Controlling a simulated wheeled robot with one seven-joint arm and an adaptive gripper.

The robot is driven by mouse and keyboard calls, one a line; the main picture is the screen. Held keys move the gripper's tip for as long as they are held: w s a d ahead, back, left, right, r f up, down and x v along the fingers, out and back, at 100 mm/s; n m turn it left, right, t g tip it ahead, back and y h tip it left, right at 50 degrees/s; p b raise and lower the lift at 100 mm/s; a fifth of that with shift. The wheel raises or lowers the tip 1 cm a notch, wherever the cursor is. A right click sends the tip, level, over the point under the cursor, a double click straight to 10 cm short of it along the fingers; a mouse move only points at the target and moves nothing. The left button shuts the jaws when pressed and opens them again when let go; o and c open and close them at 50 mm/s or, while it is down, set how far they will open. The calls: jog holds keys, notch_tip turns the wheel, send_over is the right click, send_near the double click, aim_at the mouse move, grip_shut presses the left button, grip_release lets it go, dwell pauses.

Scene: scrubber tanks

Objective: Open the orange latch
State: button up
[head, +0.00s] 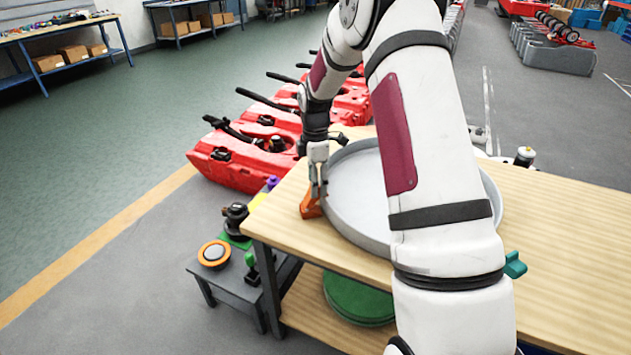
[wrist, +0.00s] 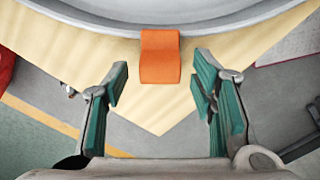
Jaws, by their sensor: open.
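The orange latch (wrist: 160,58) sits at the rim of a round grey tray-like lid (wrist: 215,25) in the wrist view. In the head view the latch (head: 310,203) is at the left side of the lid (head: 350,240), near the table corner. My gripper (wrist: 160,98) is open, with its green-padded fingers on either side of the latch and a gap to each side. In the head view my gripper (head: 318,168) points down above the latch. My arm hides part of the lid's right side.
The lid lies on a wooden table (head: 560,240). A low grey stand (head: 228,285) with an orange-ringed round part (head: 214,253) is below left. Red tanks (head: 240,160) stand behind. A teal knob (head: 514,265) is at the lid's right. The floor at left is clear.

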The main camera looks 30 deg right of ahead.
jog(key=shift+f, duration=0.15)
grip_shut()
jog(key=shift+a, duration=0.1)
jog(key=a+h+b, duration=0.1)
jog(key=w+a+g+h+b, duration=0.1)
jog(key=a+h, duration=0.1)
jog(key=shift+r+h, duration=0.2)
jog(key=shift+h, duration=0.1)
jog(key=a+g+h+b, duration=0.1)
jog(key=a+h+b, duration=0.1)
jog(key=h, duration=0.2)
jog(key=g+h+b, duration=0.2)
jog(key=h+b, duration=0.4)
jog(key=h, duration=0.1)
send_near(309, 193)
jog(key=shift+s+d+f, duration=0.15)
jog(key=shift+d+f, duration=0.35)
jog(key=shift+f, duration=0.35)
